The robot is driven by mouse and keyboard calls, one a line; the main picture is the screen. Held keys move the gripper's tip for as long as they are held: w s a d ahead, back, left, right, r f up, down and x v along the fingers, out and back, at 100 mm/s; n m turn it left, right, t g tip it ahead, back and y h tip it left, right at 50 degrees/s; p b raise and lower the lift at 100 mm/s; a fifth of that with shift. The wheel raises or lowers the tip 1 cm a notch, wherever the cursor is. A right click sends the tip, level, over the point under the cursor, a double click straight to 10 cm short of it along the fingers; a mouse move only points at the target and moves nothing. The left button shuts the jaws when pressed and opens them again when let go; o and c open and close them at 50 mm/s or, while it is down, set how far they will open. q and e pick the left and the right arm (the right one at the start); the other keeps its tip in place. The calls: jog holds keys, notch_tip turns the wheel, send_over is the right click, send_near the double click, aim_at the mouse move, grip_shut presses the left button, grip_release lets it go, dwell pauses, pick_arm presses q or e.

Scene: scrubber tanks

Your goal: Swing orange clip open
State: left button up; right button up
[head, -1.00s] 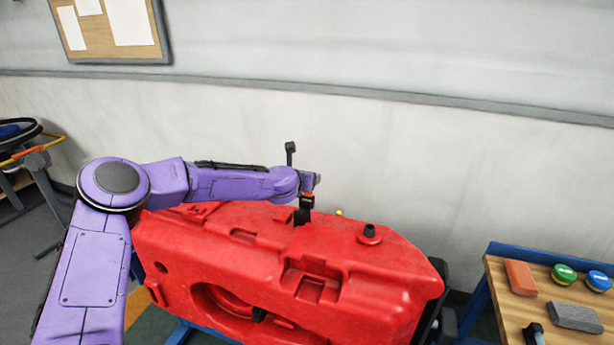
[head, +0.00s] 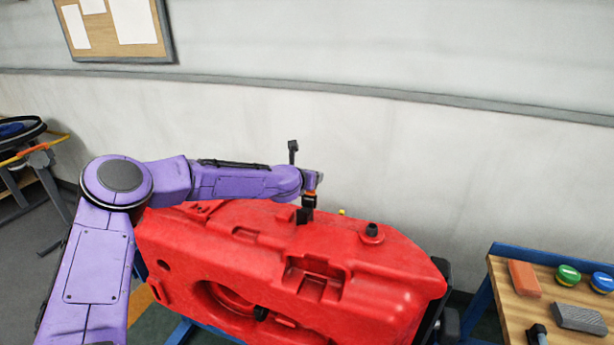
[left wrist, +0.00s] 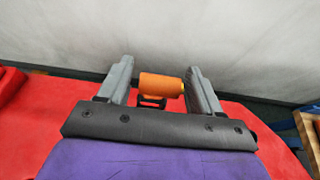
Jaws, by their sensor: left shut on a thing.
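The orange clip (left wrist: 161,87) shows in the left wrist view as a short rounded orange piece, with a small dark part just below it. My left gripper (left wrist: 159,82) has its two grey fingers on either side of the clip and is shut on it. My right gripper is in neither view.
A wooden-topped table (head: 515,308) at the right carries an orange-red block (head: 524,278), a grey block (head: 578,317), and green (head: 567,275) and blue (head: 598,282) round tins. A black cap (head: 371,231) stands up on the tank's top. A pale wall is behind.

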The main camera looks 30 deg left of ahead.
pick_arm(q)
jog(key=shift+r, duration=0.3)
jog(key=o, duration=1.5)
jog(key=shift+s, duration=0.15)
jog(key=shift+f, duration=0.1)
jog(key=shift+s, duration=0.2)
jog(key=shift+b+v, duration=1.5)
jog(key=shift+v, duration=3.55)
